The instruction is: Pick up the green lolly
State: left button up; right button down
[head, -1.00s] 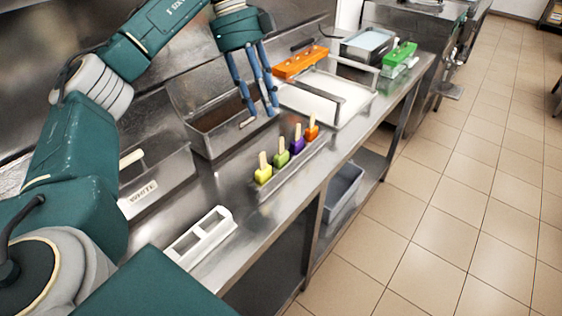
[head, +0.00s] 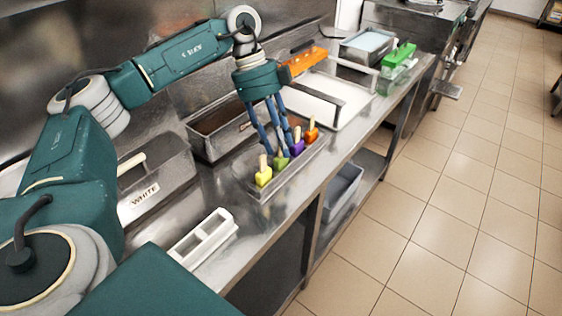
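The green lolly (head: 281,163) stands upright in a small metal tray (head: 248,188) on the steel counter, stick up. A yellow lolly (head: 263,178) is on its near side; a purple lolly (head: 298,146) and an orange lolly (head: 311,134) are on its far side. My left gripper (head: 279,152) points down over the tray, its blue fingers apart and low around the green lolly's stick. The fingers hide most of that stick, and I cannot tell whether they touch it. My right gripper is not in view.
A white divided holder (head: 203,237) lies nearer on the counter. A bin labelled WHITE (head: 150,190) and an open metal container (head: 205,150) stand behind. Orange (head: 305,62) and green (head: 398,55) moulds are farther along. The counter's front edge is close to the tray.

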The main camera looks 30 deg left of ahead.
aim_at(279, 155)
pick_arm(q)
grip_shut()
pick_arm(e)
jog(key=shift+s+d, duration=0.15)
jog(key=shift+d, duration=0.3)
